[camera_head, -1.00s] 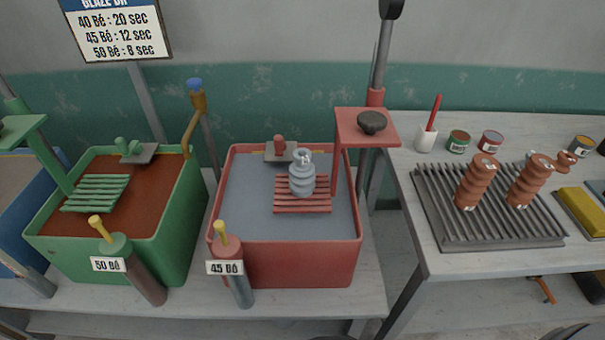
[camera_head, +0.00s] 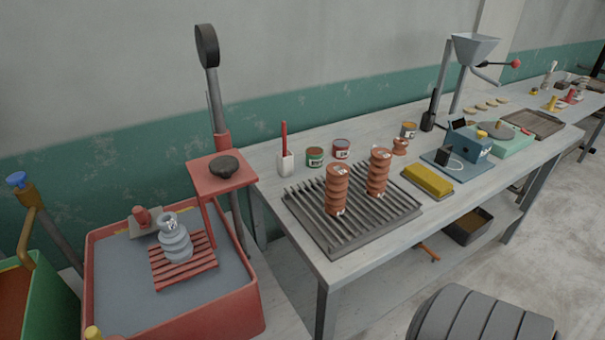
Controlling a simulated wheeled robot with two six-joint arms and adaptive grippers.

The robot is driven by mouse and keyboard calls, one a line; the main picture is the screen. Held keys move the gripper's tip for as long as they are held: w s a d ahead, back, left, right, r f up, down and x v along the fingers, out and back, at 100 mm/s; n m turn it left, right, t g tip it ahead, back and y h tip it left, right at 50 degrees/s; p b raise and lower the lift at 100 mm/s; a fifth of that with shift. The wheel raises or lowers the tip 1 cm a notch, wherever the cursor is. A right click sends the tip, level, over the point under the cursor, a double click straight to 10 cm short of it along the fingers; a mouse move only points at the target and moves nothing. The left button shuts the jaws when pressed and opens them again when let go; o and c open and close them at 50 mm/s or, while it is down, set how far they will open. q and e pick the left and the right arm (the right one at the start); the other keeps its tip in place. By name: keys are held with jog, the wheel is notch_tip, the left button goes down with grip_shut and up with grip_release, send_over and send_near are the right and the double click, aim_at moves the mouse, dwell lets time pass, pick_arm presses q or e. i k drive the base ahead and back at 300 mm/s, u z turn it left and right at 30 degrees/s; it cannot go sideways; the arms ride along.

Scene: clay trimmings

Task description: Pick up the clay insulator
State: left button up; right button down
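Two brown ribbed clay insulators stand upright on a grey slatted rack (camera_head: 300,222) on the right-hand table. The nearer one is the left insulator (camera_head: 337,190); the other insulator (camera_head: 378,173) stands to its right and a little farther back. A grey-coated insulator (camera_head: 174,240) stands on a red slatted platform (camera_head: 196,262) in the red tank (camera_head: 215,312) at lower left. I cannot tell which one the task means. Neither of my grippers is in view.
A red post with a shelf (camera_head: 222,175) stands between tank and table. A dark ribbed round object (camera_head: 483,318) is at the bottom right.

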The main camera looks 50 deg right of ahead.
aim_at(173, 237)
jog(key=z, duration=3.6)
jog(key=i, duration=1.2)
jog(key=u, duration=3.35)
jog(key=i, duration=0.5)
